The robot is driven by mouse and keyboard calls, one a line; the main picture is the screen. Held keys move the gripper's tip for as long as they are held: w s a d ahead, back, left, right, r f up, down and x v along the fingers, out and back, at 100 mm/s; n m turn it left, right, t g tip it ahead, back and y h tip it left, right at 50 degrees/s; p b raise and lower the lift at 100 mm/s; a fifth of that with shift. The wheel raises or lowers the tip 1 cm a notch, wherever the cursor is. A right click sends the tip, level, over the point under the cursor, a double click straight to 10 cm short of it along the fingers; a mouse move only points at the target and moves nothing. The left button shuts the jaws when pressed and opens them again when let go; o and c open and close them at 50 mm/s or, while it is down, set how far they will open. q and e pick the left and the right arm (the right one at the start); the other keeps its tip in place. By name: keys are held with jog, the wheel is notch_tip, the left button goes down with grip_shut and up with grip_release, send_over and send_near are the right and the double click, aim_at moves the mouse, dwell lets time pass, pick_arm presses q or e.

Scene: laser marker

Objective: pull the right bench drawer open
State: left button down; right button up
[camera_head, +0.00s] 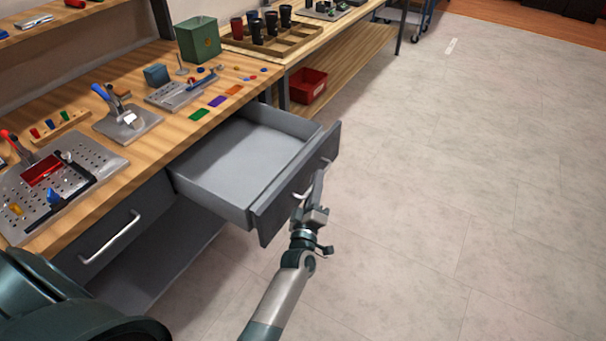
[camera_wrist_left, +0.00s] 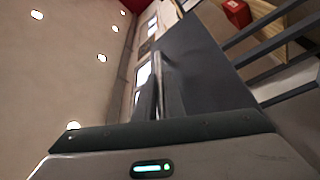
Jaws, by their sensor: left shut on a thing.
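The right bench drawer (camera_head: 240,155) is grey, empty and pulled well out from under the wooden bench top (camera_head: 150,75) in the head view. Its dark front panel (camera_head: 283,200) faces the open floor, and it also fills the middle of the left wrist view (camera_wrist_left: 205,65). My left gripper (camera_head: 317,187) is at this panel, shut on the drawer's metal handle (camera_head: 299,195). The fingers hide part of the handle. In the left wrist view the fingers (camera_wrist_left: 158,95) reach up to the panel. My right gripper is not in view.
The left drawer (camera_head: 110,238) is shut, with a silver handle. A perforated plate (camera_head: 60,190), small fixtures and a green box (camera_head: 198,38) stand on the bench. A red bin (camera_head: 307,85) sits on a low shelf beyond the drawer. The floor to the right is clear.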

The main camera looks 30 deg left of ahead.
pick_arm(q)
jog(key=shift+s+d, duration=0.1)
jog(key=shift+d, duration=0.5)
jog(key=c, duration=2.1)
grip_release()
